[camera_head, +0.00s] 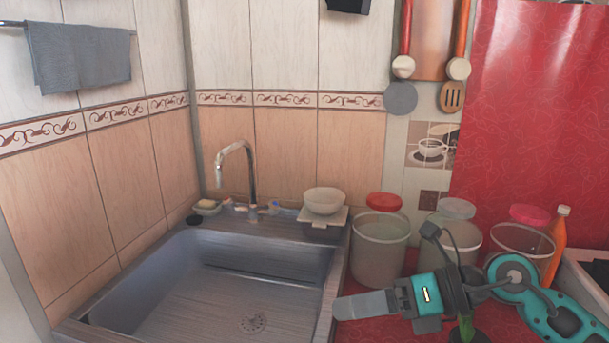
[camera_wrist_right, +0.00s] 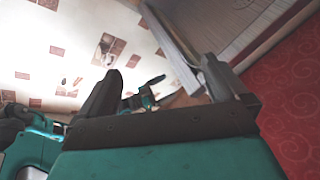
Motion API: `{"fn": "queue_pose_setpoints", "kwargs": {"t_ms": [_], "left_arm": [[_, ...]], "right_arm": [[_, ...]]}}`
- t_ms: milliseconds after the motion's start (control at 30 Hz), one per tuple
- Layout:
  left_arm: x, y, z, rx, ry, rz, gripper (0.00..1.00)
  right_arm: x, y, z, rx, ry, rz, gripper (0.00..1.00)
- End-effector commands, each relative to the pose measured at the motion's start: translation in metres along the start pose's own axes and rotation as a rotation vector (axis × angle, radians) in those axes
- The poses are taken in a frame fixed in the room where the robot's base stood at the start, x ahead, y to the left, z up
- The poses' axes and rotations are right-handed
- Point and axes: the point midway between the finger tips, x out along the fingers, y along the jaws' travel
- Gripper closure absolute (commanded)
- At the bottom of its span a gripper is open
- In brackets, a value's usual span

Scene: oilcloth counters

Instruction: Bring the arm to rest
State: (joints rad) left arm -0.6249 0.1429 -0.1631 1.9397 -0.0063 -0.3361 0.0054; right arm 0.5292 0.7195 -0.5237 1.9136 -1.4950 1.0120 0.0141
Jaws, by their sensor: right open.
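My right arm comes in from the right in the head view, over the red counter in front of the tubs. Its gripper (camera_head: 362,305) points left, with the grey fingers near the right rim of the sink. In the right wrist view the two dark fingers (camera_wrist_right: 160,85) stand apart, and I see nothing held between them. Whether the arm touches the counter cannot be told.
A grey sink (camera_head: 318,290) with a tap (camera_head: 250,170) lies left of the gripper.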

Motion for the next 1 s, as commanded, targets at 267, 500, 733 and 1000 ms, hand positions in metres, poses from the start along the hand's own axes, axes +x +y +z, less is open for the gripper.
{"fn": "queue_pose_setpoints", "kwargs": {"t_ms": [267,500,733,1000], "left_arm": [[0.000,0.000,0.000,0.000,0.000,0.000,0.00],[0.000,0.000,0.000,0.000,0.000,0.000,0.00],[0.000,0.000,0.000,0.000,0.001,0.000,0.00],[0.000,0.000,0.000,0.000,0.001,0.000,0.00]], "right_arm": [[-0.010,0.062,0.052,0.423,-0.595,0.402,0.00],[-0.062,0.021,0.060,0.968,-1.085,0.521,0.00],[-0.092,-0.056,-0.013,1.590,-1.466,0.403,0.00],[-0.088,-0.090,-0.159,2.275,-1.680,0.002,0.00]]}}
